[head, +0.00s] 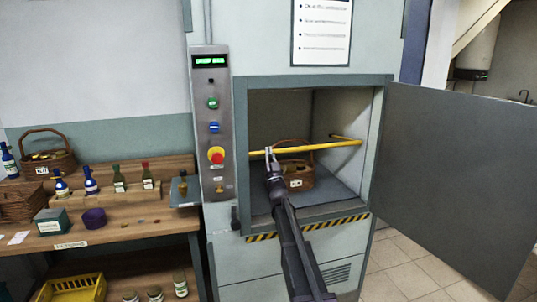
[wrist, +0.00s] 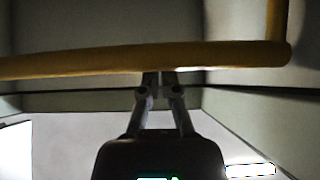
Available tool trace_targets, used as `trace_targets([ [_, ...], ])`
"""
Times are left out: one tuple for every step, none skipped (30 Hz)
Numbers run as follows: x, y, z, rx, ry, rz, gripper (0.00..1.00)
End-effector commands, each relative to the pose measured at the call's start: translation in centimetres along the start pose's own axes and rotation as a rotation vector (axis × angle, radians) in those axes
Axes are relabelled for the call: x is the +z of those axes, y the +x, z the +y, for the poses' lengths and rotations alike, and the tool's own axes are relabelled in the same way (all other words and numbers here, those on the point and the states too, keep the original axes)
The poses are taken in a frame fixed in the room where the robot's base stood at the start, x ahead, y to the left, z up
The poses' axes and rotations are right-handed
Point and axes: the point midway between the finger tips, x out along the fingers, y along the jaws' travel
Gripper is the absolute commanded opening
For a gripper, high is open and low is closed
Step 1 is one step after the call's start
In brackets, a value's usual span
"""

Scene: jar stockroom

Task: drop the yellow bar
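The yellow bar (head: 325,146) runs level across the open mouth of the grey cabinet, and a short arm of it goes back into the cabinet at the right. It also crosses the upper part of the wrist view (wrist: 225,55), with its bent corner at the right. My gripper (head: 269,152) is at the left part of the bar. In the wrist view my two fingers (wrist: 160,76) come together at the bar's lower edge, with nothing seen between them. The bar hides the very tips, and I cannot tell whether they touch it.
A wicker basket (head: 296,174) stands inside the cabinet behind the bar. The cabinet door (head: 455,175) is swung open to the right. A control panel (head: 212,130) with buttons is on the left, beside a wooden bench (head: 130,231) with bottles and baskets.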

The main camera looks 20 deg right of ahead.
Motion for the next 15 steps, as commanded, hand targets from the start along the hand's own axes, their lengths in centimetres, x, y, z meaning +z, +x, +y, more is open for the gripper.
trace_targets([
  [0.6,-0.8,0.1,0.000,-0.001,-0.001,0.00],
  [0.8,-1.0,0.2,0.001,-0.002,-0.001,0.00],
  [1.0,-1.3,0.3,0.001,-0.003,-0.001,0.00],
  [1.2,-1.6,0.4,0.002,-0.003,-0.001,0.00],
  [1.3,-1.8,0.5,0.003,-0.004,-0.002,0.00],
  [1.6,-2.1,0.6,0.004,-0.005,-0.002,0.00],
  [1.8,-2.4,0.7,0.004,-0.005,-0.002,0.00],
  [2.0,-2.6,0.8,0.005,-0.006,-0.002,0.00],
  [2.2,-3.0,0.9,0.005,-0.006,-0.002,0.00],
  [2.4,-3.2,0.9,0.006,-0.007,-0.002,0.00],
  [2.6,-3.5,1.0,0.006,-0.007,-0.002,0.00],
  [3.0,-3.9,1.1,0.007,-0.007,-0.002,0.00],
  [3.2,-4.1,1.1,0.007,-0.007,-0.002,0.00],
  [3.4,-4.4,1.1,0.007,-0.008,-0.002,0.00],
  [3.8,-4.8,1.2,0.008,-0.008,-0.002,0.00],
])
